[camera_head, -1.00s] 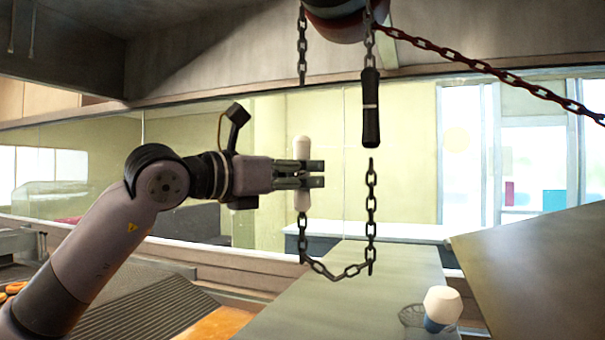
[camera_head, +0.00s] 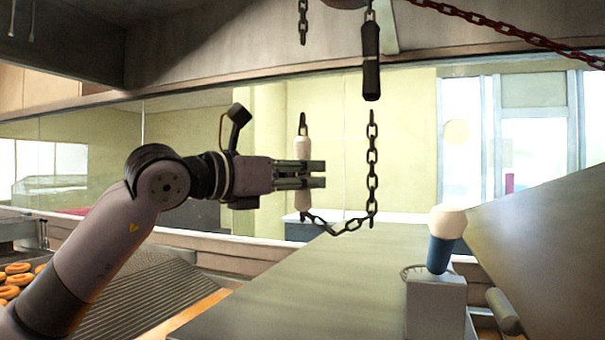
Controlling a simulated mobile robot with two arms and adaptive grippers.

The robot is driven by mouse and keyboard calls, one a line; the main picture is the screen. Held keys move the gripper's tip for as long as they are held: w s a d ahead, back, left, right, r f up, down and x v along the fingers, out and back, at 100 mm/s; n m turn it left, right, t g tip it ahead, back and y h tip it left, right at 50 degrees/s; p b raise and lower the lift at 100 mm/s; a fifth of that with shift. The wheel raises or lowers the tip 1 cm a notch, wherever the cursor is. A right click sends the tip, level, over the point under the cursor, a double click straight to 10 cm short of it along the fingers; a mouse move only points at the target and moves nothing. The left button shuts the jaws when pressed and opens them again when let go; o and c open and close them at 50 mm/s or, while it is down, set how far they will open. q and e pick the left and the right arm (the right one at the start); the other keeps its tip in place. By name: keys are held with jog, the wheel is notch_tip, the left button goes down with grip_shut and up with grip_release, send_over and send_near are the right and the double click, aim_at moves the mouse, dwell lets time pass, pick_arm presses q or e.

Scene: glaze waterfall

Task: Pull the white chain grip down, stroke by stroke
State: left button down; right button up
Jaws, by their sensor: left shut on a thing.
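The white chain grip (camera_head: 302,200) is an upright pale rod near the middle of the view. My left gripper (camera_head: 312,175) is shut on it, its dark fingers crossing it at mid-height. A short piece of dark chain (camera_head: 303,124) rises from the grip's top, and more chain (camera_head: 352,226) loops from its bottom to the right and up. A black grip (camera_head: 371,78) hangs higher to the right, apart from my gripper. Only the underside of the hoist body (camera_head: 345,3) shows at the top edge. My right gripper is not in view.
A long grey-green counter (camera_head: 340,285) lies below the chain loop. On its right, a white-and-blue object (camera_head: 445,237) stands on a pale block (camera_head: 437,308). A red chain (camera_head: 500,30) slants across the top right. Ring-shaped pastries (camera_head: 18,279) lie at lower left.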

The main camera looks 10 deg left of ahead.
pick_arm(q)
notch_tip(320, 180, up, 17)
jog(key=p, duration=1.2)
jog(key=shift+r+p, duration=0.15)
jog(key=shift+p, duration=0.2)
notch_tip(320, 180, down, 18)
jog(key=b, duration=1.5)
jog(key=shift+d+b, duration=0.15)
jog(key=shift+b, duration=0.25)
jog(key=shift+r, duration=0.1)
notch_tip(320, 180, up, 18)
jog(key=p, duration=1.3)
jog(key=shift+a+p, duration=0.2)
jog(key=shift+p, duration=0.2)
